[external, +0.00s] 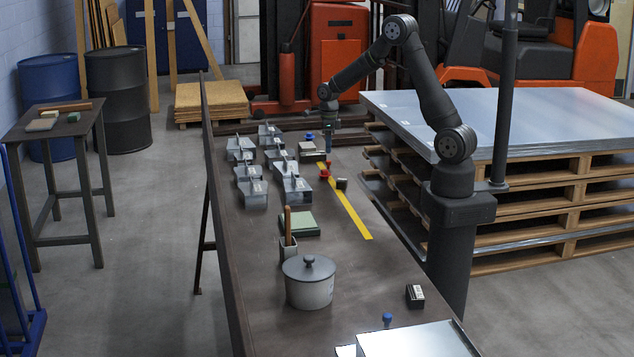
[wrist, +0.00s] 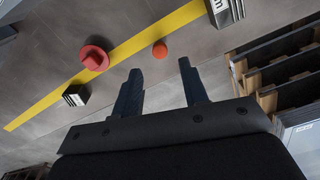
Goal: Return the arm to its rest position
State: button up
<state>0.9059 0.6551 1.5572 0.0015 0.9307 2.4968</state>
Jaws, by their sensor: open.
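My arm rises from its base at the right of the dark bench (external: 265,325) and bends over to the far end of the bench. My gripper (external: 329,150) hangs pointing down over the far part of the bench. In the wrist view my gripper (wrist: 160,78) shows two dark fingers spread apart with nothing between them. The bench top lies beyond the fingertips.
A red knobbed item (external: 325,171) and small dark block (external: 341,184) sit by the yellow strip (external: 345,210). Several metal duct pieces (external: 252,192) stand left. A lidded grey pot (external: 308,284) and metal sheet (external: 415,341) are nearer. Stacked sheets (external: 520,120) stand right.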

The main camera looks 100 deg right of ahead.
notch_tip(320, 180, down, 6)
jog(key=shift+a+r, duration=0.1)
jog(key=shift+r, duration=0.1)
notch_tip(320, 180, up, 4)
jog(key=shift+r, duration=0.2)
jog(key=s+d+r, duration=0.2)
jog(key=s+r, duration=0.5)
jog(key=s, duration=0.5)
jog(key=w+a+n, duration=0.3)
jog(key=w+a, duration=0.3)
jog(key=w, duration=0.4)
jog(key=w+a+n, duration=0.3)
jog(key=w+a, duration=0.4)
jog(key=w, duration=0.2)
jog(key=w+a+n, duration=0.2)
jog(key=w+a, duration=0.4)
jog(key=a, duration=0.4)
jog(key=w+a+n, duration=0.3)
jog(key=w+a, duration=0.2)
jog(key=a, duration=0.6)
jog(key=shift+w+a+f, duration=0.15)
jog(key=shift+w+f, duration=0.1)
jog(key=shift+w, duration=0.15)
